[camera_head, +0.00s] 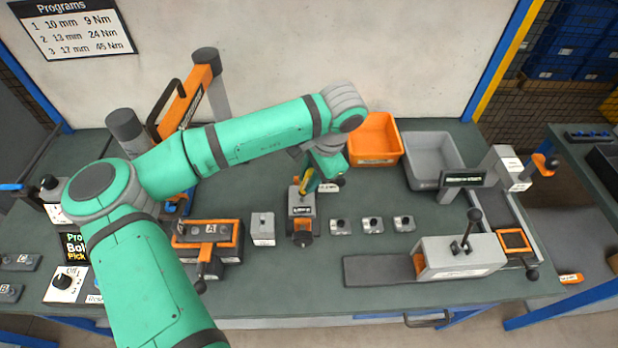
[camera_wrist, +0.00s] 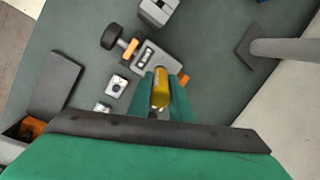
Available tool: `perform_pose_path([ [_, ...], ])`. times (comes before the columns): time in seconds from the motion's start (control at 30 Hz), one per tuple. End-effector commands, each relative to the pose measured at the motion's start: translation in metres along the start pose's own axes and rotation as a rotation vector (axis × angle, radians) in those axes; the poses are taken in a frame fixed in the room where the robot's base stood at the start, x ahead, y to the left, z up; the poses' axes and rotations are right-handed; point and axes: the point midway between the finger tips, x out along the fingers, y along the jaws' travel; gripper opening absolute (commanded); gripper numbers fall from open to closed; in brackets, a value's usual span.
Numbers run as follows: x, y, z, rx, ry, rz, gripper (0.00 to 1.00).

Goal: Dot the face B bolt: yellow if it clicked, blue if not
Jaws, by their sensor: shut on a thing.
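My gripper (camera_head: 309,184) is shut on a yellow marker (camera_head: 306,176). In the wrist view the marker (camera_wrist: 160,90) stands between the two green fingers (camera_wrist: 162,98). It is just above or at the back end of a small grey vise (camera_head: 302,204) with a black knob; I cannot tell whether it touches. The vise (camera_wrist: 150,58) also shows in the wrist view, with a labelled top and orange parts. I cannot make out the face B bolt or any dot. A block with an orange frame (camera_head: 207,240) and a pale block (camera_head: 262,228) stand left of the vise.
Several small grey blocks with dark tops (camera_head: 372,225) stand right of the vise. An orange bin (camera_head: 374,140) and a grey bin (camera_head: 433,161) stand behind. A lever unit (camera_head: 459,256) is at the front right. An orange-handled stand (camera_head: 184,102) is at the back left.

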Motion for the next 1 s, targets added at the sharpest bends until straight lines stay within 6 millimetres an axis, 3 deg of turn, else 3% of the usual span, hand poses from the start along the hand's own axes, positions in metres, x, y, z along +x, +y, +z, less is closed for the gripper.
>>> perform_pose_path([
  [1.0, 0.0066, 0.0013, -0.0011, 0.000, 0.001, 0.000, 0.00],
])
